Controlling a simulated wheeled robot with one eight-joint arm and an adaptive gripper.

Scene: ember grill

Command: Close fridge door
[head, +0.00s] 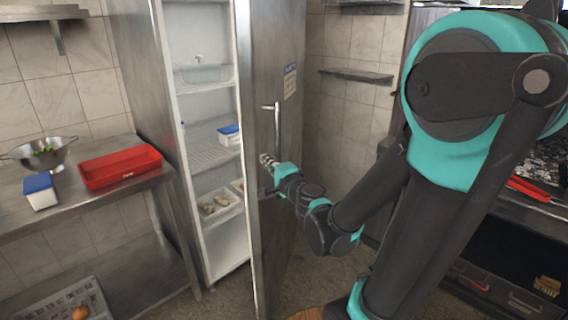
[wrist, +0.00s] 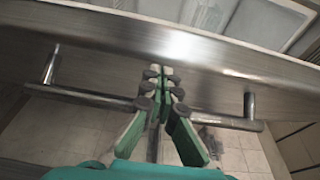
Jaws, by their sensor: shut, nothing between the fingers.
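The fridge (head: 170,130) stands at the centre left in the head view, with its shelves exposed.
At left, a steel table (head: 110,195) holds a red tray (head: 118,165), a colander (head: 42,153) and a blue-lidded box (head: 40,190). Food containers sit on the fridge shelves. A wall shelf (head: 357,75) is behind the door. A counter with red-handled tongs (head: 535,190) is at right.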

